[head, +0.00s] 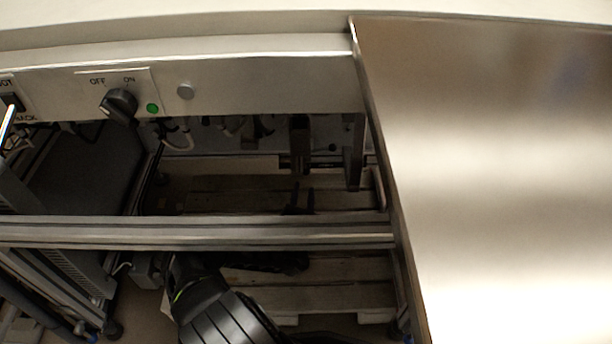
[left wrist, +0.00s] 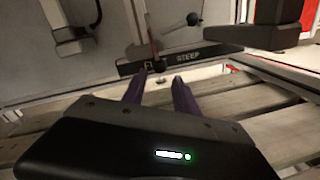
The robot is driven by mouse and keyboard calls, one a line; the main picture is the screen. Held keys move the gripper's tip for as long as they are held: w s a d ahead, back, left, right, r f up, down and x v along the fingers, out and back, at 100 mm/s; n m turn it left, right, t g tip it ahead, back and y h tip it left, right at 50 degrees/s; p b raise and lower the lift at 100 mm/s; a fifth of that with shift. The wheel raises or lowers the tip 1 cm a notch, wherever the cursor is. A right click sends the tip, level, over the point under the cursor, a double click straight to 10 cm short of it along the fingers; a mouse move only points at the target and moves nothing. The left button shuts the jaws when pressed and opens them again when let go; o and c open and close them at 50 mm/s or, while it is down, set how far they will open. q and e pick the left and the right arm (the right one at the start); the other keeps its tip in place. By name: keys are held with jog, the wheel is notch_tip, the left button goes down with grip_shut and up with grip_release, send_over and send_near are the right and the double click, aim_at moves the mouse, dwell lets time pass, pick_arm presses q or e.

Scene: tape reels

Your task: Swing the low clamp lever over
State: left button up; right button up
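In the left wrist view, a thin rod comes down from the top to a dark round knob (left wrist: 158,67), in front of a black plate marked "STEEP" (left wrist: 190,57). A short bar with a second dark knob (left wrist: 194,19) slants up to the right. I cannot tell for sure which is the low clamp lever. My left gripper (left wrist: 160,80) has its two dark fingers apart, with nothing visibly held; the lower knob appears just beyond the gap. Contact cannot be told. In the head view my left arm reaches under the rail, and the gripper is lost in shadow. My right gripper is not in view.
A metal rail (head: 200,232) crosses above my left arm. A large steel panel (head: 490,170) covers the right side. A front panel with an OFF/ON knob (head: 119,105) runs above the opening. Wooden pallet slats (head: 330,285) lie below. A dark block (left wrist: 268,28) hangs at the upper right.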

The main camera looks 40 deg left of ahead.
aim_at(306, 174)
pick_arm(q)
jog(key=b+x, duration=0.3)
jog(key=x, duration=0.4)
jog(key=shift+b, duration=0.3)
jog(key=shift+w+a, duration=0.1)
grip_shut()
dwell(1.0)
